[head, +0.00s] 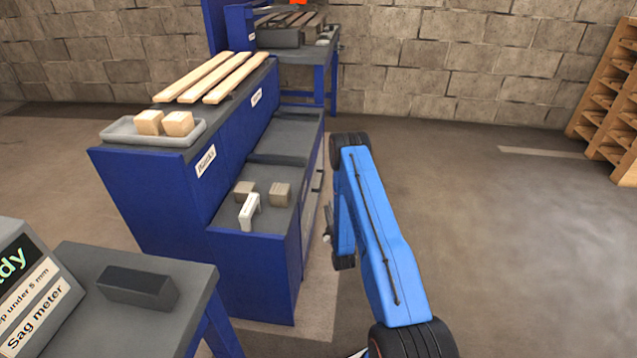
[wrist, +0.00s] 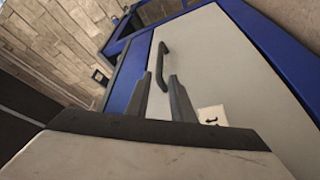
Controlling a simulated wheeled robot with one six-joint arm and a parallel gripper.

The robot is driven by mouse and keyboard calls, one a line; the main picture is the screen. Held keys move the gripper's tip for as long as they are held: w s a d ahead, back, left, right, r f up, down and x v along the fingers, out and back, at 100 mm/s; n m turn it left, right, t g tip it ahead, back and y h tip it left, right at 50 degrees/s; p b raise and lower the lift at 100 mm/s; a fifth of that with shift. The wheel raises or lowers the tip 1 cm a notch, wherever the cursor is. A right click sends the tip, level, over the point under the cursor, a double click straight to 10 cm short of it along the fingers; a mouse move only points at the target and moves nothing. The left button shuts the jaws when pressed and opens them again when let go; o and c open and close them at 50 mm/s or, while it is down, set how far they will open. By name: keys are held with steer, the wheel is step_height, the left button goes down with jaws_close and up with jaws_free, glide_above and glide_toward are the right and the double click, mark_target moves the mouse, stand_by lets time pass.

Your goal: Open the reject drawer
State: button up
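The drawer front (wrist: 225,65) is a large light-grey panel in a blue cabinet, and it shows tilted in the wrist view. A dark bar handle (wrist: 162,62) is fixed near its left edge. A white label with an arrow (wrist: 212,115) is on the panel, partly hidden by my gripper. My gripper (wrist: 161,76) has its two dark fingers apart, with the handle just beyond the tips. I see nothing held, and I cannot tell whether the fingers touch the handle. The panel looks flush with its frame.
A tray (head: 118,131) with two blocks and wooden slats (head: 222,78) lie on the upper shelf. The floor right of my arm is clear up to stacked pallets (head: 612,105).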

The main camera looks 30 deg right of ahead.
mark_target(322, 180)
steer(key=x, duration=1.7)
steer(key=shift+w+f, duration=0.1)
steer(key=shift+w, duration=0.05)
jaws_close()
